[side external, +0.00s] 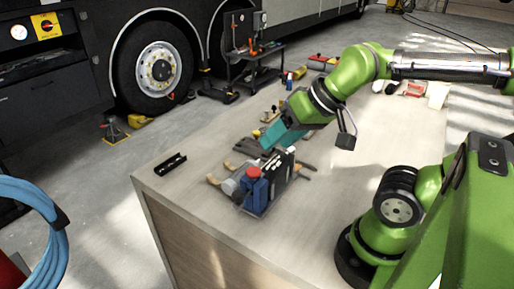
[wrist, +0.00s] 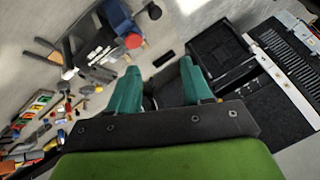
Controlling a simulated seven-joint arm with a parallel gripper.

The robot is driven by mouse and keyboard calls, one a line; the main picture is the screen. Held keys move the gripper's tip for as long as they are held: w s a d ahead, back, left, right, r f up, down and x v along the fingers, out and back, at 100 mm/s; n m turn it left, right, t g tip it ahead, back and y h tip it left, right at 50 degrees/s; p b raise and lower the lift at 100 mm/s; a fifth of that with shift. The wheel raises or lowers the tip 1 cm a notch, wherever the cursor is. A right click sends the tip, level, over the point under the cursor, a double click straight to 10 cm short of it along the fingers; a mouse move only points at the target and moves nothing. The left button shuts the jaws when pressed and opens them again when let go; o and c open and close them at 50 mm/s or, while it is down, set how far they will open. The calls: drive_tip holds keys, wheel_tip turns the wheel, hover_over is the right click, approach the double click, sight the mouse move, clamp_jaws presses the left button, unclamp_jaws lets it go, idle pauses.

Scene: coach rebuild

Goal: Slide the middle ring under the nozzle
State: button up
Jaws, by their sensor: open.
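A compact device stands on the table, with a blue body (side external: 256,195), a red knob (side external: 253,172) and a black panel with pale marks (side external: 277,170). In the wrist view its blue part (wrist: 118,20) and red knob (wrist: 138,41) show at upper left, beyond the left fingertip. I cannot pick out a ring or nozzle for certain; the parts are too small. My gripper (side external: 278,138) is tilted down just above and behind the device.
A small black bracket (side external: 170,164) lies near the table's left edge, apart from the device. Several hand tools (wrist: 40,115) lie at lower left in the wrist view. The bare tabletop (side external: 215,232) is clear in front of the device. A tool cart (side external: 255,58) stands behind.

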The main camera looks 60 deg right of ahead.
drive_tip(key=shift+f, duration=0.25)
drive_tip(key=shift+c, duration=0.4)
drive_tip(key=m+g+h, duration=0.5)
drive_tip(key=m+h, duration=0.1)
drive_tip(key=m, duration=0.3)
hover_over(256, 133)
drive_tip(key=s+a, duration=0.3)
drive_tip(key=a, duration=0.3)
wheel_tip(256, 133, down, 5)
drive_tip(key=x, duration=1.6)
drive_tip(key=shift+s+d+f, duration=0.1)
drive_tip(key=shift+f, duration=0.35)
clamp_jaws()
